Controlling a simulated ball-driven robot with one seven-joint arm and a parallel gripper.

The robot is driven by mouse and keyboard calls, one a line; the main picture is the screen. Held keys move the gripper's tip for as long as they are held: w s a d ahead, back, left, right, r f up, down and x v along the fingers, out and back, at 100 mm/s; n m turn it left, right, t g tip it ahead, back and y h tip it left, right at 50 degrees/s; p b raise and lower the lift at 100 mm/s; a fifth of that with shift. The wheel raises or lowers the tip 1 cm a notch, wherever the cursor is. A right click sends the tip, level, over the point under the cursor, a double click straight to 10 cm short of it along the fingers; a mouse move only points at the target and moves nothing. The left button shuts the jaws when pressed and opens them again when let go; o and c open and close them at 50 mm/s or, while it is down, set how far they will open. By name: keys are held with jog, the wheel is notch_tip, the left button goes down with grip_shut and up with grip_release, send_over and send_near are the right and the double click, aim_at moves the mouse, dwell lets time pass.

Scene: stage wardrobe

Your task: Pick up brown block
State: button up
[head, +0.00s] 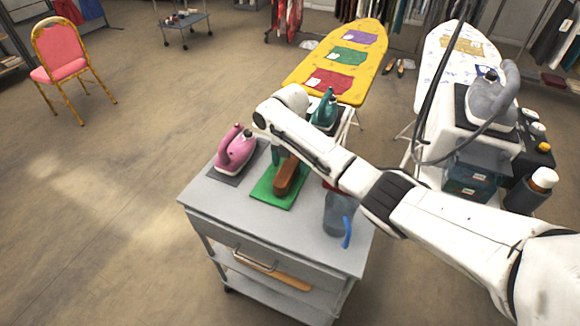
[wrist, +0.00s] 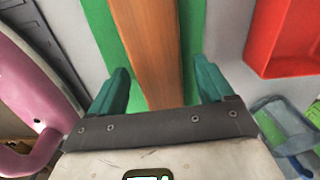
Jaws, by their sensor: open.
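The brown block (head: 286,177) lies on a green mat (head: 264,190) on top of the grey cart. In the wrist view the brown block (wrist: 152,45) runs up the picture over the green mat (wrist: 196,30). My gripper (wrist: 160,82) is open, with one teal finger on each side of the block's line. A gap shows between each finger and the block. In the head view my arm comes in from the right and hides part of the block and most of my gripper.
A pink iron (head: 236,150) stands on a dark pad left of the block. A blue-handled jug (head: 340,212) stands to the right, and a red container (wrist: 283,40) shows right of my gripper. The cart's front top (head: 270,230) is clear.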

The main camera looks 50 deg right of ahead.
jog(key=shift+f, duration=0.25)
jog(key=shift+c, duration=0.4)
jog(key=c, duration=1.2)
